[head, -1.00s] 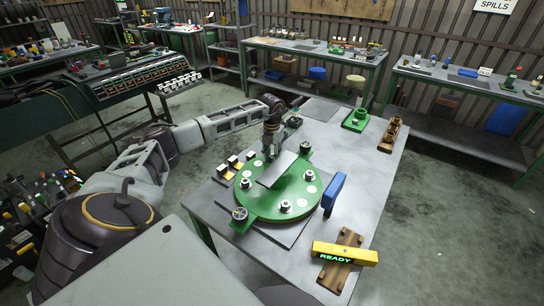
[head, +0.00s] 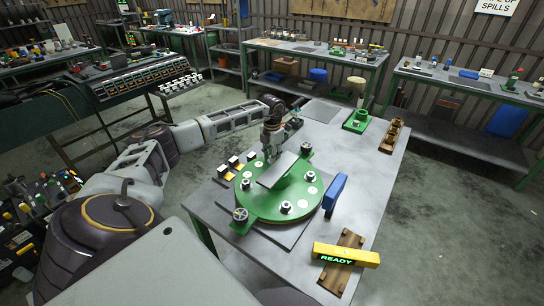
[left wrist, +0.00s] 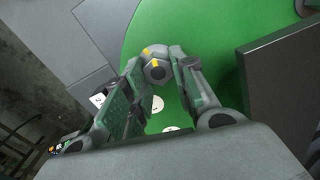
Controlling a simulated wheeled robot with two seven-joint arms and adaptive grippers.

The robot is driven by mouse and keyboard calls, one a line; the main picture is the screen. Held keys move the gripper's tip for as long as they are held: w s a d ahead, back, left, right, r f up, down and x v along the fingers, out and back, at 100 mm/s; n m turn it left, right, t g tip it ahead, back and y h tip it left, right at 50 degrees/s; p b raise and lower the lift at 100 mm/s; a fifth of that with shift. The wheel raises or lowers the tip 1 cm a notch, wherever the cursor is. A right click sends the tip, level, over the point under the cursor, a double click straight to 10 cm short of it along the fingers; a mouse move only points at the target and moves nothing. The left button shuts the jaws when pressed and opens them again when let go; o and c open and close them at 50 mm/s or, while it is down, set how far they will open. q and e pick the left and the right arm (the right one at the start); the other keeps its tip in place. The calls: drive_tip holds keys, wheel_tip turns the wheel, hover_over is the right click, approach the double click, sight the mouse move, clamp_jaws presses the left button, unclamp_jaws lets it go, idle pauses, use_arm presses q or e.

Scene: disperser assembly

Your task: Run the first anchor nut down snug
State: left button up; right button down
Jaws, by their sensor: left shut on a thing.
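The round green disperser plate (head: 262,205) lies on the grey bench, with several grey nuts standing around its rim, such as one at the front (head: 286,207) and one at the right (head: 311,177). My left gripper (head: 268,157) points down at the plate's far left edge. In the left wrist view its two fingers (left wrist: 157,78) are closed around a grey anchor nut (left wrist: 156,72) with yellow marks, over the green plate (left wrist: 205,35). The head view hides this nut behind the gripper and a grey slab (head: 278,170) at the plate's middle. My right gripper is not in view.
A yellow tool reading READY (head: 346,254) lies on a wooden cradle (head: 343,272) at the front right. A blue block (head: 334,194) stands beside the plate. Small yellow-and-black parts (head: 236,164) sit at its left. The bench's right side (head: 365,175) is mostly clear.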

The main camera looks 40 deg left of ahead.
use_arm(q)
drive_tip(key=o, duration=1)
drive_tip(key=shift+r, duration=0.1)
drive_tip(key=shift+r, duration=5.95)
drive_tip(key=shift+r+p, duration=5)
drive_tip(key=shift+p, duration=0.05)
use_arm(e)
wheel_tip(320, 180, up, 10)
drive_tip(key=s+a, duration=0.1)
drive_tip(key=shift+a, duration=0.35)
